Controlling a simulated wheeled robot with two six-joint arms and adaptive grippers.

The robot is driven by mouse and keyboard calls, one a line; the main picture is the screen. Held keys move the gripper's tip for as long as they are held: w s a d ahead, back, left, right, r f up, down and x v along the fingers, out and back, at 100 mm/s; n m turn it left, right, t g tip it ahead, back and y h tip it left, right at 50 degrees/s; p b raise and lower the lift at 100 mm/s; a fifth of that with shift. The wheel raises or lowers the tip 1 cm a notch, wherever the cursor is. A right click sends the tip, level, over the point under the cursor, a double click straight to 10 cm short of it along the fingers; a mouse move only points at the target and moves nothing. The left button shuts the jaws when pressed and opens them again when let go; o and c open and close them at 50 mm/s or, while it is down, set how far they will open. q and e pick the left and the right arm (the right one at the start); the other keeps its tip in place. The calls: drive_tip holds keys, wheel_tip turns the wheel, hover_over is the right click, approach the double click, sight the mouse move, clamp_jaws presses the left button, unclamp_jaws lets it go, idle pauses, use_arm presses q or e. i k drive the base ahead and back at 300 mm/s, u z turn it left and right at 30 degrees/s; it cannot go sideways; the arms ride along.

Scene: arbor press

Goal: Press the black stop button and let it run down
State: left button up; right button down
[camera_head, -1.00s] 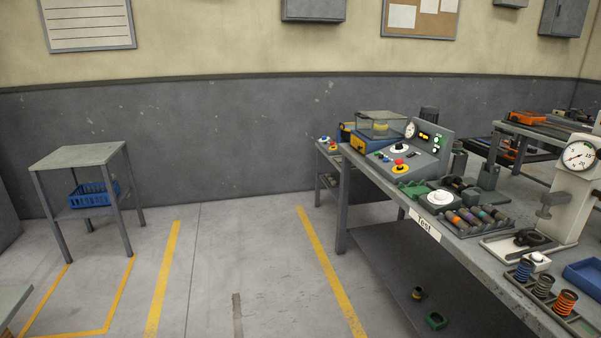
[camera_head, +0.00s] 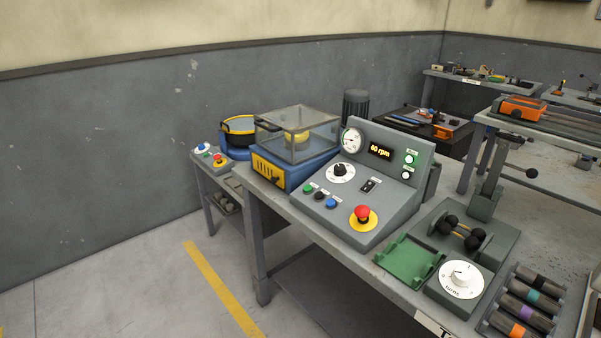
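The grey sloped control console (camera_head: 370,228) stands on the near bench. A row of small buttons sits at its lower left: a green one (camera_head: 308,188), the black button (camera_head: 319,196) and a blue one (camera_head: 331,203). A red mushroom button (camera_head: 362,212) on a yellow ring is to their right. The display (camera_head: 380,151) reads 60 rpm in orange, beside a round dial gauge (camera_head: 352,140). A green lamp (camera_head: 409,158) looks lit. Behind the console is a blue and yellow machine (camera_head: 268,172) under a clear cover (camera_head: 308,122). Neither gripper is in view.
A lower side table holds a small button box (camera_head: 210,158) and a yellow-black pot (camera_head: 238,128). Right of the console are a green cradle (camera_head: 408,261), a white turns dial (camera_head: 461,279) and several banded cylinders (camera_head: 524,305). Floor left of the bench is clear.

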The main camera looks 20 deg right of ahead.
sight(318, 195)
drive_tip(key=i, duration=0.9)
